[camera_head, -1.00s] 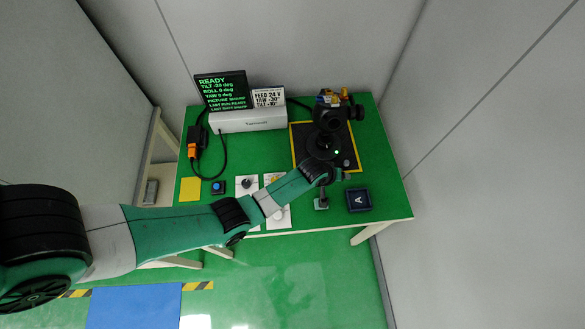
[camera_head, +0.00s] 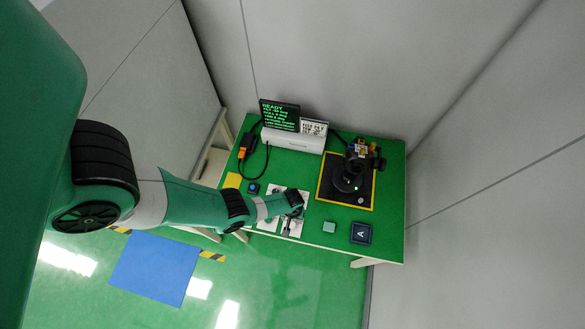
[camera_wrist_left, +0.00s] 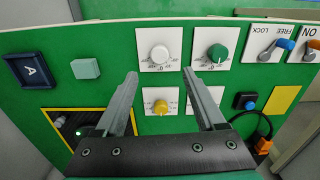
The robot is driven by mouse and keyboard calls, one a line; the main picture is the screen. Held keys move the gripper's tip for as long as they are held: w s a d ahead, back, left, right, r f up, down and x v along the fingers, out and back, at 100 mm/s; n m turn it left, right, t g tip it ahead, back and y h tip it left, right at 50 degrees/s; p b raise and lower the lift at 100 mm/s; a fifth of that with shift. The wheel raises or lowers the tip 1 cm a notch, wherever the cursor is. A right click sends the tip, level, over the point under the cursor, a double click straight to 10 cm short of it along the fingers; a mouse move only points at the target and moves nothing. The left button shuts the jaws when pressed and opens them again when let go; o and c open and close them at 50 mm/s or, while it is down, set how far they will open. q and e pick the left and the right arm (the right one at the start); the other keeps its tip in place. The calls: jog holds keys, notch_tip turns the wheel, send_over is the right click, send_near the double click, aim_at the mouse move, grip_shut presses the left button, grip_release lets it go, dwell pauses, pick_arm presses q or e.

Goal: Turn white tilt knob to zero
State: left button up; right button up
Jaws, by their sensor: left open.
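The white knob (camera_wrist_left: 160,53) sits on a white dial card (camera_wrist_left: 148,36) in the left wrist view. My left gripper (camera_wrist_left: 160,78) is open, and its two fingers point at the cards with a gap between them. The white knob shows beyond the fingertips, between them in the picture, with no visible contact. A yellow knob (camera_wrist_left: 162,107) lies between the fingers in the picture, and a green knob (camera_wrist_left: 217,53) is to the right of the white one. Another knob is partly hidden behind the right finger. In the head view my left gripper (camera_head: 293,207) is over the cards and covers part of them.
A gimbal camera (camera_head: 353,170) stands on a yellow-edged black mat (camera_head: 331,193). A pale green block (camera_head: 329,227) and a dark "A" block (camera_head: 361,233) lie at the front right. A status screen (camera_head: 279,115) and a note card (camera_head: 314,128) stand at the back.

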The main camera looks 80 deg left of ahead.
aim_at(292, 224)
pick_arm(q)
notch_tip(292, 224, down, 9)
jog(key=b, duration=0.6)
grip_shut()
